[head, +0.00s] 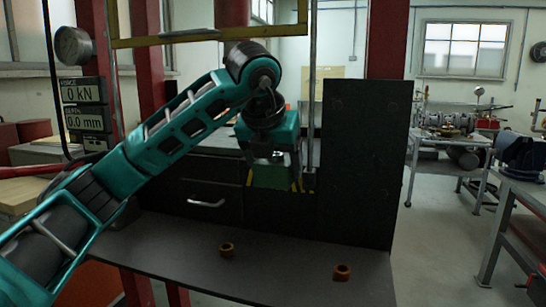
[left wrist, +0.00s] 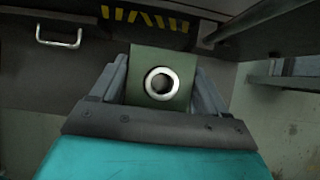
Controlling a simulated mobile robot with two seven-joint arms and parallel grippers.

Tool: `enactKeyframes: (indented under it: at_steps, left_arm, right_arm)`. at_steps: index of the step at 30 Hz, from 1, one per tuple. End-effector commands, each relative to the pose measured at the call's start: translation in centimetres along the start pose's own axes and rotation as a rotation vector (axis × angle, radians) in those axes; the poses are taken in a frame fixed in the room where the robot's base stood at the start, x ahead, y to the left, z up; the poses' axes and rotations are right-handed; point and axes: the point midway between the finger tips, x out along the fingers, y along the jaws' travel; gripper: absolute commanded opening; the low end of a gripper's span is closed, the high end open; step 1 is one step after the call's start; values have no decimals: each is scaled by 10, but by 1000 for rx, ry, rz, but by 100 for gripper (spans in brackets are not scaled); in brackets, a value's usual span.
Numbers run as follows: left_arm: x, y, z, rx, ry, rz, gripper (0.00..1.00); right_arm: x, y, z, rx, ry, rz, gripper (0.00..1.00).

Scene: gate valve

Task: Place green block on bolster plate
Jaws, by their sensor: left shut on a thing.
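My left gripper (head: 272,160) is shut on the green block (head: 272,177) and holds it up in front of the dark press frame. In the left wrist view the green block (left wrist: 144,62) sits between the two fingers of my left gripper (left wrist: 161,82), with a pale ring around a dark hole on its face. A yellow-and-black striped edge (left wrist: 145,17) lies just beyond the block. It looks like the front of the bolster plate, whose top is mostly hidden behind my gripper and the block. My right gripper is not in view.
A tall dark panel (head: 365,165) stands close right of my gripper. A drawer handle (head: 206,203) juts out below left. Red press columns (head: 148,60) stand behind.

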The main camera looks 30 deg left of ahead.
Motion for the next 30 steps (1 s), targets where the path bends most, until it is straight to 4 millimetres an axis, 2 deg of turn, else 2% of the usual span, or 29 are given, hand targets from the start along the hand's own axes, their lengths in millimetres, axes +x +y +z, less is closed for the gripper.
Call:
enactKeyframes:
  at_steps: [3, 12, 16, 25, 30]
  left_arm:
    - [23, 1, -15, -2, -7, -2, 0]
    - [75, 0, -48, -1, -8, -3, 0]
    - [88, 0, -57, -2, -9, -4, 0]
    - [103, 0, -66, -1, -10, -4, 0]
    - [122, 1, -78, -2, -7, -3, 0]
  right_arm:
    - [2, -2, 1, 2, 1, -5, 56]
    - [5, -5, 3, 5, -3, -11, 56]
    - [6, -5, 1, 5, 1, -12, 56]
    - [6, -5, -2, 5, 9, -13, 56]
    - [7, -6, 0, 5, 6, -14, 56]
